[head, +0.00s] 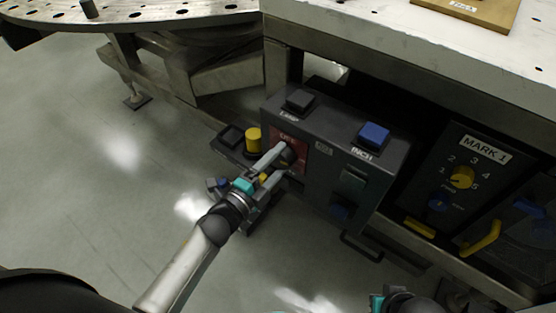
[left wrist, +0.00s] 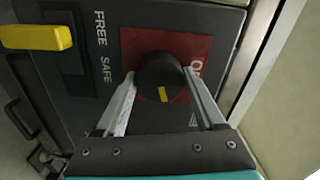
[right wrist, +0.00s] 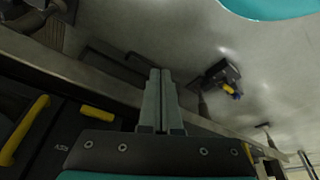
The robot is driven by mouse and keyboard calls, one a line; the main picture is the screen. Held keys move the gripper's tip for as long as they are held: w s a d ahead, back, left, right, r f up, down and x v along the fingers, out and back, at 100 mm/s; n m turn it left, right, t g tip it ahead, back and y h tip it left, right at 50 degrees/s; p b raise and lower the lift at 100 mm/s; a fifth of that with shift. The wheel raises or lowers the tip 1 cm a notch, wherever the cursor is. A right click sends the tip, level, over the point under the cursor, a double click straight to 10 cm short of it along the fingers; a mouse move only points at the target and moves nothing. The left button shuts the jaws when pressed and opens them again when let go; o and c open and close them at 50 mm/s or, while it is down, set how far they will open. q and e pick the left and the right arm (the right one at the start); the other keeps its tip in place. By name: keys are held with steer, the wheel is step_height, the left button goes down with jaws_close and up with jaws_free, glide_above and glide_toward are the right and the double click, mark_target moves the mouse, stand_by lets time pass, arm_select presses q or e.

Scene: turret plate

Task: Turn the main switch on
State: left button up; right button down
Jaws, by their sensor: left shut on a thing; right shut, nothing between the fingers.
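The main switch is a round black knob (left wrist: 160,76) with a yellow pointer mark on a red plate (left wrist: 132,42) of the dark control box. In the left wrist view the yellow mark sits at the knob's lower side, toward my gripper, and part of an "O…" label shows at the plate's right. My left gripper (head: 283,153) is shut on the knob, one finger on each side of it. In the head view the fingers hide most of the knob. My right gripper (right wrist: 160,72) is shut and empty, away from the switch, pointing past the bench frame.
The control box (head: 322,188) also carries a blue button (head: 373,136) and a black button (head: 300,100) on top. A yellow handle (left wrist: 38,37) by FREE and SAFE labels is close to my left gripper. The MARK 1 panel (head: 447,185) is at the right. Open floor lies at the left.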

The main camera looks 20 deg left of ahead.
arm_select(q)
steer(key=shift+m, duration=1.9)
arm_select(e)
steer(key=shift+w+r, duration=0.15)
steer(key=shift+r, duration=0.45)
arm_select(q)
steer(key=o, duration=1.3)
steer(key=shift+o, duration=0.2)
